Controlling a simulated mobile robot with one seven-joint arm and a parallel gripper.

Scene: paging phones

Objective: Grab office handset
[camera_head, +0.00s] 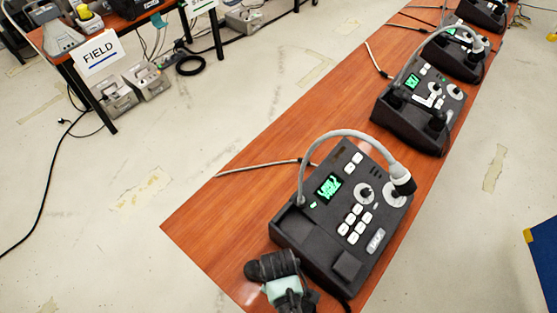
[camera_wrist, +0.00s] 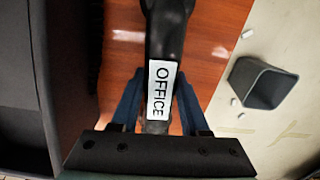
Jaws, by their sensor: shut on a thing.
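The office handset is black with a white "OFFICE" label and shows in the wrist view (camera_wrist: 161,95). My gripper (camera_wrist: 158,80) is shut on it, with one blue finger on each side of the labelled grip. In the head view the handset (camera_head: 270,266) is at the bottom, by the near-left corner of the closest paging phone (camera_head: 345,215). That phone is a black desk unit with a green screen, white buttons and a gooseneck microphone. In the head view my gripper is hard to make out against the handset.
More paging phones (camera_head: 425,95) stand farther along the narrow wooden table (camera_head: 225,220). A second table with a "FIELD" sign (camera_head: 98,53) is at the upper left. A dark bin (camera_wrist: 263,84) stands on the floor in the wrist view. The floor left of the table is mostly clear.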

